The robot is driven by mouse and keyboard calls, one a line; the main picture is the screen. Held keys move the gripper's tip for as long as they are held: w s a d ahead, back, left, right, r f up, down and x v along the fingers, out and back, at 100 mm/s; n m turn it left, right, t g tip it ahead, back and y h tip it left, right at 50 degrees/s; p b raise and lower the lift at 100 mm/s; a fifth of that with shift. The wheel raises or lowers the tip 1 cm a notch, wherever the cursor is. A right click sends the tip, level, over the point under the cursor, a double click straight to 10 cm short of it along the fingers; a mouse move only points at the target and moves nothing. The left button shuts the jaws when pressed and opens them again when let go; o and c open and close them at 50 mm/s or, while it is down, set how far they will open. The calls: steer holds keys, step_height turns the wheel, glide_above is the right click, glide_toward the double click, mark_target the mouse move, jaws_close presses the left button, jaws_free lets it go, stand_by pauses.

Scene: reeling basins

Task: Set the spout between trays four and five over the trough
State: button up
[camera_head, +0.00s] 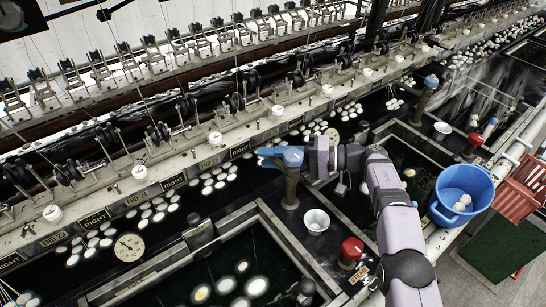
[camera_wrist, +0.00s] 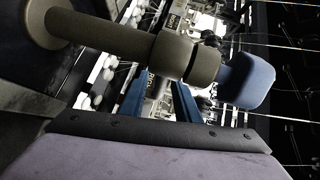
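A brown tap post (camera_head: 290,188) with a blue cap (camera_head: 293,157) stands at the corner between two dark, rimmed basins; I take it for the spout's fitting. No separate spout arm is clear. The long dark trough (camera_head: 165,195) holding white cocoons runs behind it. My gripper (camera_head: 268,153) is beside the post top, its blue fingers reaching left past it. In the wrist view, the post (camera_wrist: 110,40) and its blue cap (camera_wrist: 248,80) cross in front of the fingers. The fingers stand apart with a gap between them. Their tips are partly hidden, and contact cannot be told.
A white bowl (camera_head: 316,220) and a red knob (camera_head: 352,248) are close by on the basin rim. A second blue-capped post (camera_head: 424,98) stands farther right. A blue bucket (camera_head: 462,190) is at the right. The reeling machine bench (camera_head: 220,145) lines the trough's back.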

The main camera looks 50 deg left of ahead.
steer(key=shift+w, duration=0.1)
steer(key=b+v, duration=0.1)
steer(key=v, duration=0.6)
stand_by(0.4)
steer(key=shift+d, duration=0.1)
